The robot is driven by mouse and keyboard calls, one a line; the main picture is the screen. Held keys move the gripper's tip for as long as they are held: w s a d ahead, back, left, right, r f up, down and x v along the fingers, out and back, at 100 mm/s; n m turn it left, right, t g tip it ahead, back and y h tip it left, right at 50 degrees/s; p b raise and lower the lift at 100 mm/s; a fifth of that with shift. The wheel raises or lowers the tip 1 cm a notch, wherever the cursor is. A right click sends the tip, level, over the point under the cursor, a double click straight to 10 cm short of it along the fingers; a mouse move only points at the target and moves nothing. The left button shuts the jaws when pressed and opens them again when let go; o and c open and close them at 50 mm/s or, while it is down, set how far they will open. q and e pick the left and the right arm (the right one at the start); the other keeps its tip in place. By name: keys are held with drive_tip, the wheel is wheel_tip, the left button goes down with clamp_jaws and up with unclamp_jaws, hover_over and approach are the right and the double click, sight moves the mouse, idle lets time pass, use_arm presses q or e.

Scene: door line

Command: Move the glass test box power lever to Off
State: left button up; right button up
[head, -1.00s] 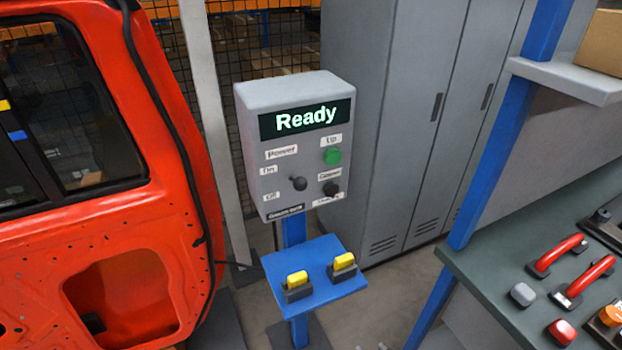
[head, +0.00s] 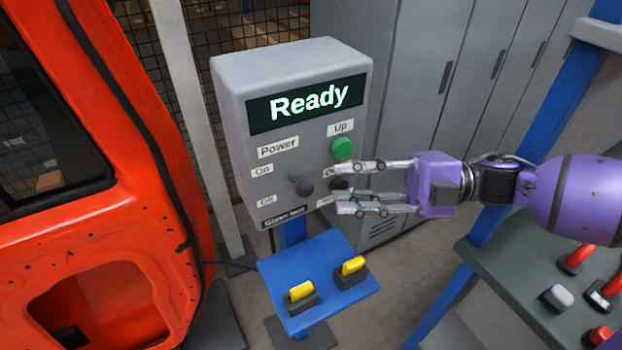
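The grey glass test box (head: 235,110) stands on a blue post, and its screen (head: 305,103) reads "Ready". The power lever (head: 303,186) is a dark ball-ended knob between the "On" label (head: 261,170) and the "Off" label (head: 266,201). Its knob points out to the right, so its exact setting is hard to tell. My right gripper (head: 338,188) comes in from the right with its fingers spread apart and empty. Its fingertips are just right of the lever knob and partly cover the black button below the green one. My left gripper is not in view.
A green "Up" button (head: 342,149) sits above my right gripper. A blue shelf (head: 318,285) with two yellow switches juts out below the box. A red car door (head: 100,240) stands at left, grey lockers (head: 425,70) behind.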

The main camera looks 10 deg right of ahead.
sight(312, 187)
drive_tip(key=a, duration=0.4)
drive_tip(key=w+a, duration=0.1)
drive_tip(key=a, duration=0.1)
drive_tip(key=shift+a+p, duration=0.2)
drive_tip(key=shift+p, duration=0.15)
drive_tip(key=shift+c, duration=0.2)
clamp_jaws()
